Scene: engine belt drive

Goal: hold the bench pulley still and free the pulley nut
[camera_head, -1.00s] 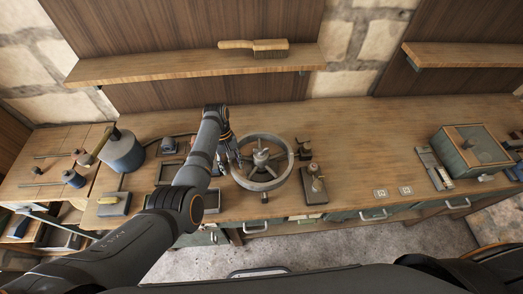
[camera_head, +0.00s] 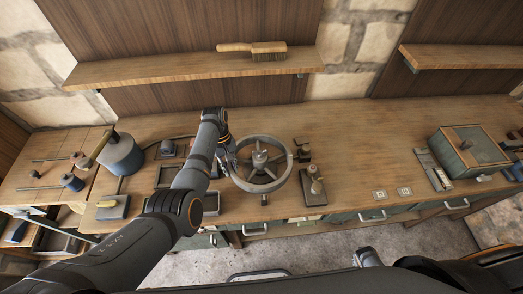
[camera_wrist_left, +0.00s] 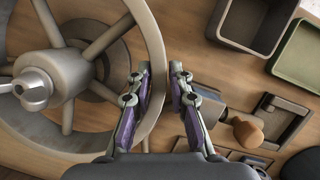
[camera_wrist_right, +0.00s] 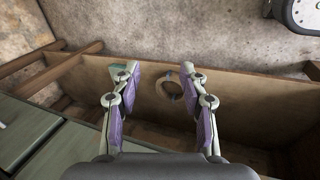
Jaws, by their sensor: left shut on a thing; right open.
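The bench pulley (camera_head: 284,174) is a grey spoked wheel lying flat on the workbench. It fills the left of the left wrist view (camera_wrist_left: 150,32). A light metal nut-like piece (camera_wrist_left: 32,88) sits at its hub; the hub also shows in the head view (camera_head: 260,158). My left gripper (camera_head: 230,160) is at the pulley's left rim in the head view. Its fingers (camera_wrist_left: 160,75) are shut on the rim, one on each side. My right gripper (camera_wrist_right: 158,75) is open and empty, away from the pulley, above a low wooden board near the floor.
A small stand with a metal fitting (camera_head: 314,186) is right of the pulley. Open trays (camera_head: 211,202) lie left of it. A green box (camera_head: 470,150) stands at the right. A ring (camera_wrist_right: 172,90) lies on the low board. The bench middle-right is mostly clear.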

